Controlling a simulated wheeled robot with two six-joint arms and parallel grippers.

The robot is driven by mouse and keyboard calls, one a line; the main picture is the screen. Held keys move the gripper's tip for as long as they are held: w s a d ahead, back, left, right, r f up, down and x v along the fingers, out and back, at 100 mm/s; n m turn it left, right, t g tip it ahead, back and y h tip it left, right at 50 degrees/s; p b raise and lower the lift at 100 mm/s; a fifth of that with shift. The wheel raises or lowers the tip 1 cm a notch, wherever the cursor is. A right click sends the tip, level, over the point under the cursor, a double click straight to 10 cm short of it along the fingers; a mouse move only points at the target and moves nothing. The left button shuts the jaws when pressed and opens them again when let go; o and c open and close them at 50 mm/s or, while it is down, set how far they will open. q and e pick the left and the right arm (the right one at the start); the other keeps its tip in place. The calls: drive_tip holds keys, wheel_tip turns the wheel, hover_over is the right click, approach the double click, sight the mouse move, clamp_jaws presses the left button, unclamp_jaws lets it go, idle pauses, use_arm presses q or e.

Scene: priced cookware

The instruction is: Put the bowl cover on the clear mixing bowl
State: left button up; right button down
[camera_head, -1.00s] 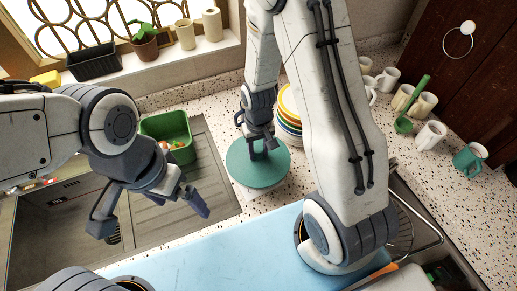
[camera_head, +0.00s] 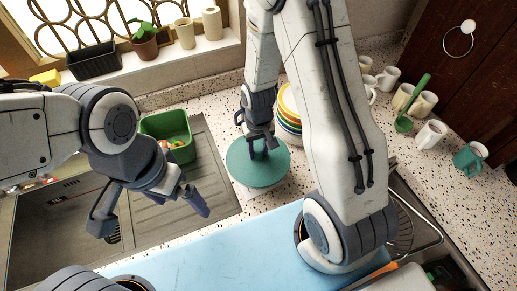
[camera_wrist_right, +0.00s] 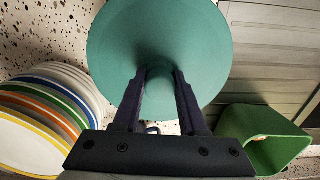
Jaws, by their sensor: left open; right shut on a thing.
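The bowl cover (camera_head: 252,171) is a round teal disc with a knob on top. My right gripper (camera_head: 262,148) is shut on its knob from above; the right wrist view shows the two fingers (camera_wrist_right: 158,88) on either side of the knob and the cover's disc (camera_wrist_right: 112,45) beyond. The cover looks about level. Under it in the head view is a pale thing, mostly hidden; I cannot tell whether it is the clear mixing bowl or whether the cover touches it. My left gripper (camera_head: 152,218) is open and empty above the sink's drainboard.
Stacked coloured-rim plates (camera_head: 288,108) stand close behind the cover. A green tub (camera_head: 170,133) is to its left. Mugs (camera_head: 431,134) and a teal mug (camera_head: 470,156) are at the right. A light blue mat (camera_head: 215,250) covers the front. A sink (camera_head: 60,225) lies at left.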

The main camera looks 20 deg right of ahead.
drive_tip(key=shift+f, duration=0.25)
idle(0.3)
drive_tip(key=shift+f+b, duration=0.2)
drive_tip(key=shift+b, duration=0.15)
unclamp_jaws()
drive_tip(key=shift+r, duration=0.1)
idle(0.5)
wheel_tip(320, 180, up, 10)
drive_tip(key=shift+r+b, duration=0.2)
drive_tip(key=shift+b, duration=0.7)
